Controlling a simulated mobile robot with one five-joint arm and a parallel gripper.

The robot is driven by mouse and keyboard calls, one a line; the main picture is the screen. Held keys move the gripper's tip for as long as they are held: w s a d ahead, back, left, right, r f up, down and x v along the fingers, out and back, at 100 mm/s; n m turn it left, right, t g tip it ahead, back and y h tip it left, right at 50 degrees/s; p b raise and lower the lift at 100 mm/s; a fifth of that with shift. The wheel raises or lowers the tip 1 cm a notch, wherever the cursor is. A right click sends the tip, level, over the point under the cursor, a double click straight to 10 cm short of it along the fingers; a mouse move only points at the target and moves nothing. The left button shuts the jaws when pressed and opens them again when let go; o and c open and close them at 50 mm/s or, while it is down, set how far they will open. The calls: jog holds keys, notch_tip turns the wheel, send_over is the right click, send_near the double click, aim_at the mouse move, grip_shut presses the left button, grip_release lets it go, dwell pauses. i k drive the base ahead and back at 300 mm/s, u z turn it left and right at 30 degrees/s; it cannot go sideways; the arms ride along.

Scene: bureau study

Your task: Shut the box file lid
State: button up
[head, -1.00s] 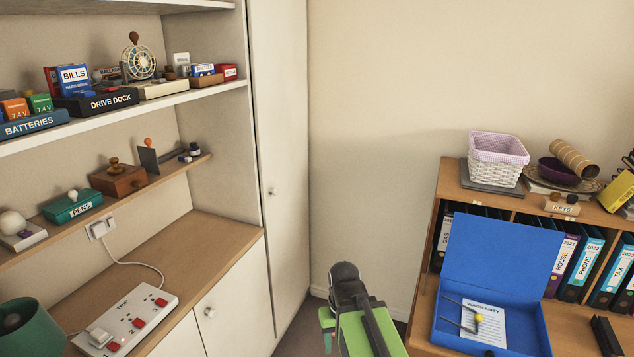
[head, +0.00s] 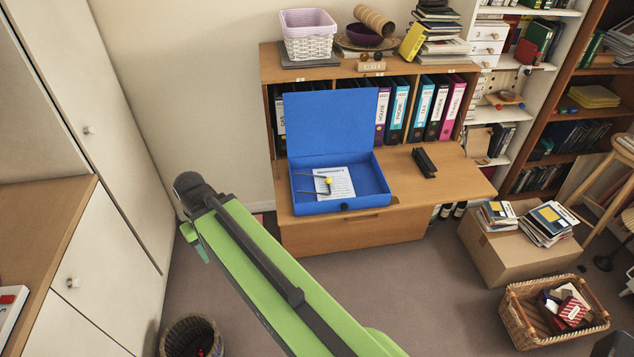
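The blue box file (head: 374,181) sits on the fold-down desk flap of the wooden bureau. Its blue lid (head: 330,122) stands open, roughly upright at the back, in front of the row of binders. Inside lie a white paper sheet headed "WARRANTY" (head: 340,184) and a dark wire clip with a yellow knob (head: 328,180). My green arm reaches up from the bottom of the head view, left of the bureau and apart from the box file. Its far end is dark and rounded; the gripper's fingers cannot be made out.
A black object (head: 424,162) lies on the flap (head: 440,185) right of the box. A cardboard box (head: 500,255) with books and a wicker basket (head: 525,322) stand on the floor at right. A waste basket (head: 192,335) stands at lower left. Open carpet lies before the bureau.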

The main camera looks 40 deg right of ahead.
aim_at(334, 121)
jog(key=u, duration=0.45)
jog(key=i, duration=0.9)
jog(key=u, duration=0.15)
